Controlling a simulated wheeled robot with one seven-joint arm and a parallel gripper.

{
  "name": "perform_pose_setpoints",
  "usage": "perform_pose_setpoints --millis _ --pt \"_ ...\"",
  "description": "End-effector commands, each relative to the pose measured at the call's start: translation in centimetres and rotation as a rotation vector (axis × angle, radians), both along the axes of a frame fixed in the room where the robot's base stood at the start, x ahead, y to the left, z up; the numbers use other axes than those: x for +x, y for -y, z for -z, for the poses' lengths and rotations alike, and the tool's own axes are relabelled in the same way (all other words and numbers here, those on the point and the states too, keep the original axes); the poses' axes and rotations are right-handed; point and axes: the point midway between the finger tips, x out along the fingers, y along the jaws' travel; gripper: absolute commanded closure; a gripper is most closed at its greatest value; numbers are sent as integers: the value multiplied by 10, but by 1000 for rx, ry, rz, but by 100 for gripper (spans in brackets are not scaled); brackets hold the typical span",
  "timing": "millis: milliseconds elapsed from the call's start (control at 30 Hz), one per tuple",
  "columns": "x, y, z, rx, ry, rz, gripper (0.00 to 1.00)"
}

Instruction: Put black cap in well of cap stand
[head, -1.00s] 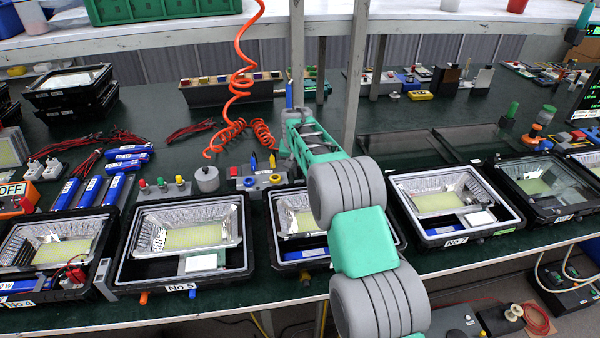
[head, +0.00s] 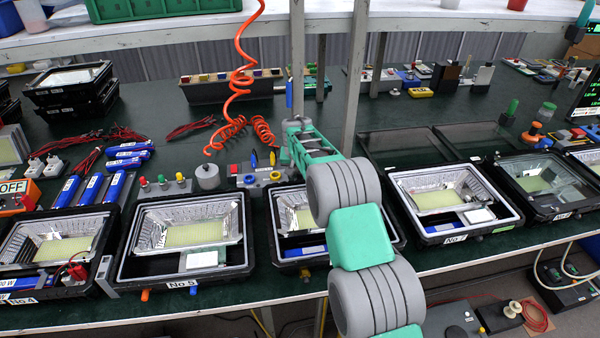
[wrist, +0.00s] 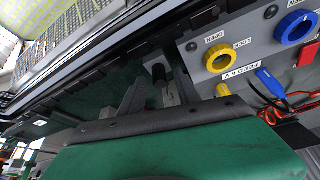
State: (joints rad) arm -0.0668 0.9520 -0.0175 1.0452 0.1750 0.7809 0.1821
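My gripper (wrist: 158,98) points down behind the row of housings. In the wrist view, its two grey fingers stand apart and look open. A small black cylinder, which looks like the black cap (wrist: 158,72), shows between and beyond the fingertips, close to a pale metallic piece. I cannot tell whether a finger touches it. In the head view, my arm hides the fingertips and this black piece. I cannot make out the cap stand or its well for certain in either view.
A grey panel with yellow and blue rings (wrist: 220,57) stands close to the right of my fingers. Housing No 5 (head: 140,278) and housing No 7 (head: 430,240) line the bench's front edge. An orange coiled hose (head: 238,85) hangs behind. Green bench shows between things.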

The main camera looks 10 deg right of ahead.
Motion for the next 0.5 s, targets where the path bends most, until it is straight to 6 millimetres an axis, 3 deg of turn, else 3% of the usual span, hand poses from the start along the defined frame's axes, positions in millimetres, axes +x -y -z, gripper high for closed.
perform_pose_setpoints --millis 233,500 --pt "-3 -1 -12 0 2 0 61" --pt "-28 -8 -74 0 4 1 61"
